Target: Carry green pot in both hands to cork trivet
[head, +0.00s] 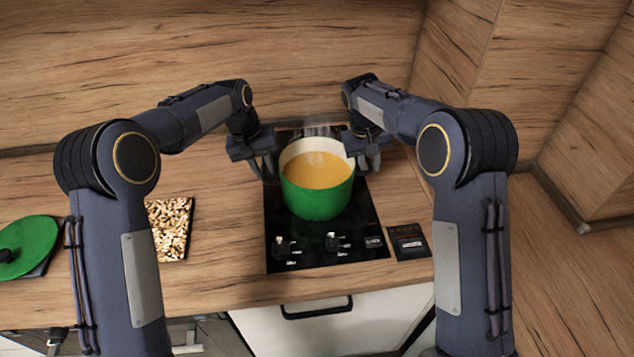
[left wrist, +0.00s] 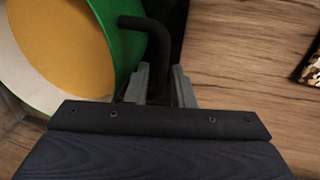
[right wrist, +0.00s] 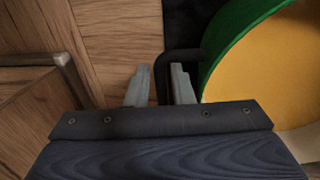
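The green pot (head: 317,201), holding an orange-yellow liquid, stands on the black hob. The mottled brown-and-cream mat (head: 170,228), seemingly the cork trivet, lies flat left of the hob, partly hidden by my left arm; its edge shows in the left wrist view (left wrist: 312,66). My left gripper (head: 262,163) is at the pot's left handle, fingers apart around the black bar (left wrist: 158,42). My right gripper (head: 366,158) is at the right handle (right wrist: 162,66), fingers apart with the bar between them. Neither gripper visibly pinches its handle.
The hob (head: 355,235) has knobs along its front edge. A green lid (head: 28,246) lies on a dark board at far left. A small dark panel (head: 408,242) is right of the hob. A wooden splashback (head: 320,60) stands behind. Bare counter separates hob and mat.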

